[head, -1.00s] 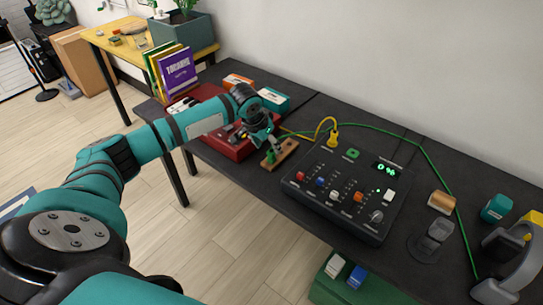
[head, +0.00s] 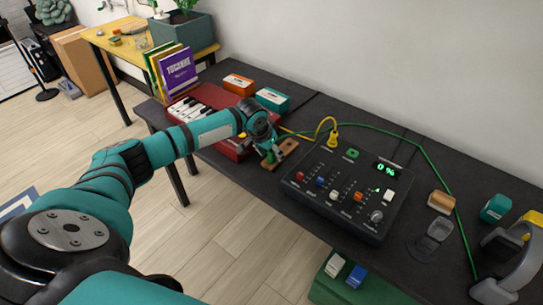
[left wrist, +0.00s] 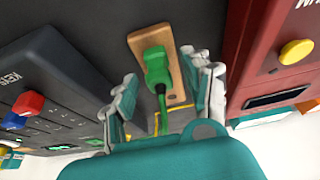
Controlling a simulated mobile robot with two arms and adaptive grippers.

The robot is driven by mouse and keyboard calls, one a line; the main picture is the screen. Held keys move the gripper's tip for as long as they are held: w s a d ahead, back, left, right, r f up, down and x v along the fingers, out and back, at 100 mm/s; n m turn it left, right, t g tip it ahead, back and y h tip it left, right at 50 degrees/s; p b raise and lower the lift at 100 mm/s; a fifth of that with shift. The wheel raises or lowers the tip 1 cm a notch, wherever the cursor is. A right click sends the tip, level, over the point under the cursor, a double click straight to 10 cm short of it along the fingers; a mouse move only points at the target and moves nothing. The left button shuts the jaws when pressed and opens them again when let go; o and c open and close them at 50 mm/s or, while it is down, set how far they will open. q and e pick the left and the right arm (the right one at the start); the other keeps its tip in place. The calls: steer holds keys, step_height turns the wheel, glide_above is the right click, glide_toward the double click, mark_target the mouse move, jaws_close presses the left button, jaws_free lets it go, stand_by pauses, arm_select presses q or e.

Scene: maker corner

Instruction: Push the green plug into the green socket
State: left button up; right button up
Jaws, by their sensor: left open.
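The green plug (left wrist: 157,68) stands in a wooden block (left wrist: 138,40), its green cable trailing toward my wrist. In the head view the plug is largely hidden by my gripper, and the block (head: 288,151) shows beside it. My left gripper (head: 269,152) is over the block. In the left wrist view its open fingers (left wrist: 160,76) are spread on either side of the plug and cable, with a gap around them. The green socket (head: 352,153) is on top of the dark control box (head: 336,221), right of the gripper. My right gripper is not in view.
A yellow plug (head: 333,141) sits at the box's back edge. A red keyboard (head: 227,144) lies left of the block. The green cable (head: 424,150) runs along the table to the right, near headphones (head: 511,262). Orange and teal boxes stand behind.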

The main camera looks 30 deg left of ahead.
mark_target(272, 151)
arm_select(q)
jaws_close()
stand_by(0.3)
steer(key=shift+r, duration=0.6)
step_height(272, 151, up, 2)
steer(key=shift+r, duration=0.2)
steer(key=s+d+r+b, duration=0.1)
steer(key=s+d, duration=0.8)
steer(key=s, duration=0.3)
steer(key=shift+s+d+r, duration=0.2)
steer(key=shift+s+d, duration=0.15)
steer(key=shift+d, duration=0.05)
